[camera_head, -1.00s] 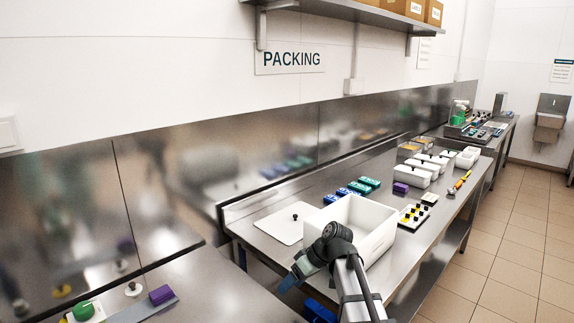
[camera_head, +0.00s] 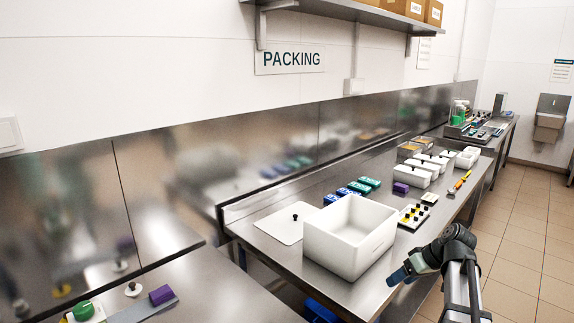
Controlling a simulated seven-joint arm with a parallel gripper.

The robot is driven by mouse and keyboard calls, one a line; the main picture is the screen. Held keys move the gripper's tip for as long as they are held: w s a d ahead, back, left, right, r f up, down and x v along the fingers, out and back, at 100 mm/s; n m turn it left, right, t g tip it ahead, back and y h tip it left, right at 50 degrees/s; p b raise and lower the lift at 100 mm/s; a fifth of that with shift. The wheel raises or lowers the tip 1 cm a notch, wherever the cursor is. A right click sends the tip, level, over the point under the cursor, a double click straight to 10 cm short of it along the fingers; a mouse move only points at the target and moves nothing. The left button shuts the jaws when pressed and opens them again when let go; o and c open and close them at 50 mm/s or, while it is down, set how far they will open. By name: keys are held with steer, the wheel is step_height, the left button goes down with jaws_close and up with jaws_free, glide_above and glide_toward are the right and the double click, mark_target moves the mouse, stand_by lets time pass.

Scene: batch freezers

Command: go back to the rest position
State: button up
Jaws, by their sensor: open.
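My gripper (camera_head: 396,278) shows at the lower right, at the end of my dark arm. It is open, and nothing shows in it. It stands to the right of the large white bin (camera_head: 341,258), apart from it in the picture, near the front edge of the steel packing table (camera_head: 280,256). The fingers point down and left and look small, so their spacing is hard to see. The white bin stands upright and its visible inside looks empty.
A white lid (camera_head: 284,225) with a black knob lies left of the bin. Blue and green packs (camera_head: 358,188), a purple block (camera_head: 401,188) and a tray with yellow and black pieces (camera_head: 413,215) lie behind it. White lidded tubs (camera_head: 417,174) stand farther back. Tiled floor (camera_head: 500,260) is clear at right.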

steer(key=s+d+f+m+h, duration=0.15)
steer(key=d+f, duration=0.25)
steer(key=f, duration=0.4)
steer(key=s+a+f+m+g, duration=0.15)
steer(key=s+a+f, duration=0.25)
steer(key=f, duration=0.4)
steer(key=s+a+f+g, duration=0.2)
steer(key=s+a+f, duration=0.15)
steer(key=f, duration=0.55)
steer(key=s+a+f+m+g, duration=0.1)
steer(key=s+a+f+g, duration=0.15)
steer(key=a+f, duration=0.4)
steer(key=s+a+f+g+h, duration=0.2)
steer(key=s+f, duration=0.7)
steer(key=s, duration=0.6)
steer(key=s+a+f+g+h, duration=0.2)
steer(key=s+a+f, duration=0.2)
steer(key=s+f, duration=0.6)
steer(key=s, duration=0.4)
steer(key=shift+s+f, duration=0.3)
steer(key=shift+s, duration=0.05)
steer(key=shift+a, duration=0.1)
